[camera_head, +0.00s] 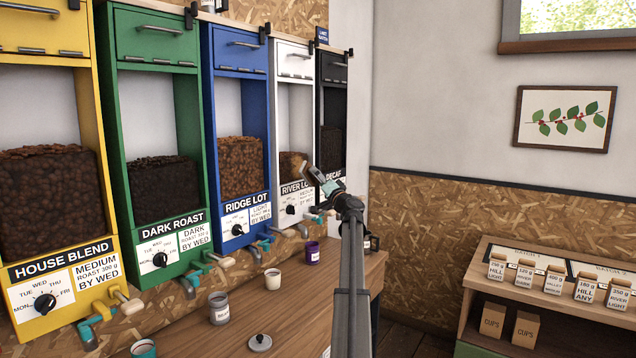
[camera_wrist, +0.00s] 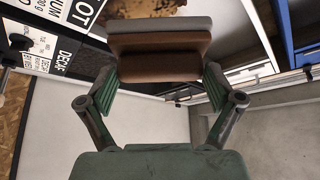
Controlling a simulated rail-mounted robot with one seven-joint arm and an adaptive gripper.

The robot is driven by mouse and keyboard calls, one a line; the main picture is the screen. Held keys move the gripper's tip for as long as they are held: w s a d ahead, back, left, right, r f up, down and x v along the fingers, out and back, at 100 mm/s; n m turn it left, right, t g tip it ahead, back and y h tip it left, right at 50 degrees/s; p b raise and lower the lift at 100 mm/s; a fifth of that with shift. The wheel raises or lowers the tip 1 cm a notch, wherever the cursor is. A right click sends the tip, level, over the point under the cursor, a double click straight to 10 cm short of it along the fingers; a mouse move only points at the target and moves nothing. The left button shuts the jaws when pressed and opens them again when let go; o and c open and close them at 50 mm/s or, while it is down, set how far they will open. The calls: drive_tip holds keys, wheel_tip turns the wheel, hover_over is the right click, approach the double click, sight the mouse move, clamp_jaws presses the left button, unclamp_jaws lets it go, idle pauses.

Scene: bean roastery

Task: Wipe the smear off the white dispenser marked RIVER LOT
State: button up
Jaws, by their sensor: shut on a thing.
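The white dispenser marked RIVER LOT (camera_head: 296,76) stands between the blue and black ones, with its label and dial low on the front. Brown shows in its window, partly behind the held block; I cannot tell a smear from beans. In the wrist view my gripper (camera_wrist: 160,88) is shut on a brown block with a grey pad (camera_wrist: 160,48). The block (camera_head: 306,173) tilts toward the dispenser; I cannot tell whether it touches. Part of the label is hidden.
The black DECAF dispenser (camera_head: 334,92) is close on the right, the blue RIDGE LOT dispenser (camera_head: 240,57) on the left. Spouts stick out below the labels. The counter (camera_head: 310,290) holds several cups and a lid (camera_head: 260,342). A shelf with jars (camera_head: 560,300) stands at right.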

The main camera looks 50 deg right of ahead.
sight(310, 179)
drive_tip(key=shift+w+p, duration=1.15)
drive_tip(key=shift+w, duration=1.65)
drive_tip(key=shift+w+b, duration=0.9)
